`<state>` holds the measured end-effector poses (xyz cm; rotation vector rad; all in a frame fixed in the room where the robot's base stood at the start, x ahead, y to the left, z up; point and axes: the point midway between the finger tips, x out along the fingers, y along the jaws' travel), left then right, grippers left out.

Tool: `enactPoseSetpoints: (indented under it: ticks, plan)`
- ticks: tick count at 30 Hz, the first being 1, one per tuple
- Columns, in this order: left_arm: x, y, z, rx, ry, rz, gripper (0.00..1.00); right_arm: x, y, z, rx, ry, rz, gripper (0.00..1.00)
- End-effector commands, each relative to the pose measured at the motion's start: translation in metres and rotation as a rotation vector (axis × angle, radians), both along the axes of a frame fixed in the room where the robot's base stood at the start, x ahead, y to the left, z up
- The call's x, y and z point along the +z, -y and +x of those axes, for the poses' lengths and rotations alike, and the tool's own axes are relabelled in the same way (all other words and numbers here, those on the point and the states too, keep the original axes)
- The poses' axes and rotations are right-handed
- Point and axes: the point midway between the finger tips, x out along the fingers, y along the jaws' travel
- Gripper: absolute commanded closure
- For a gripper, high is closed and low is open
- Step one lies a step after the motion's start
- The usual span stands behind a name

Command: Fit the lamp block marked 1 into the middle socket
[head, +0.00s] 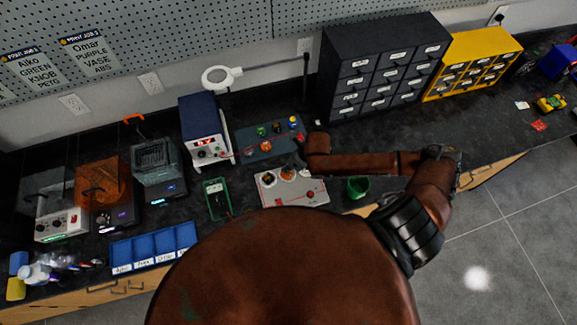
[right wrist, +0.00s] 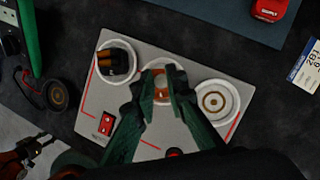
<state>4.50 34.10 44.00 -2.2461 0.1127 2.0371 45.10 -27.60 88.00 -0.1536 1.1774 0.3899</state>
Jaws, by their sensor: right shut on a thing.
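The grey board (right wrist: 198,75) has three round sockets in a row and also shows in the head view (head: 300,198). The left socket (right wrist: 101,72) holds a black block with two brown cylinders. The right socket (right wrist: 215,99) is empty, with pale rings. My right gripper (right wrist: 162,92) is shut on a small lamp block (right wrist: 161,94) with an orange-lit part, over the middle socket. The fingers cover much of that socket, so I cannot tell whether the block is seated or just above. No number shows.
A blue-grey mat (head: 258,149) with several small coloured blocks lies behind the board. A power supply (head: 205,140) and magnifier lamp (head: 218,78) stand behind left.

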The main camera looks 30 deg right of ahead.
Motion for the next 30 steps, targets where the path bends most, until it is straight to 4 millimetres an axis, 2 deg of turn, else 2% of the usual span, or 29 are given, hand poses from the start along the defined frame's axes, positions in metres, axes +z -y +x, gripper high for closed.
enactPoseSetpoints:
  ticks: [1, 7, 30]
  plan:
    - [0.001, 0.000, 0.000, 0.000, 0.000, 0.000, 0.60, -0.008, 0.006, -0.007, -0.005, -0.022, -0.011, 1.00]
    - [0.003, 0.000, 0.000, 0.000, 0.001, 0.000, 0.60, -0.009, 0.013, -0.004, -0.007, -0.021, -0.014, 1.00]
    - [0.006, 0.000, 0.001, 0.000, 0.001, 0.000, 0.60, -0.009, 0.017, -0.003, -0.007, -0.023, -0.017, 1.00]
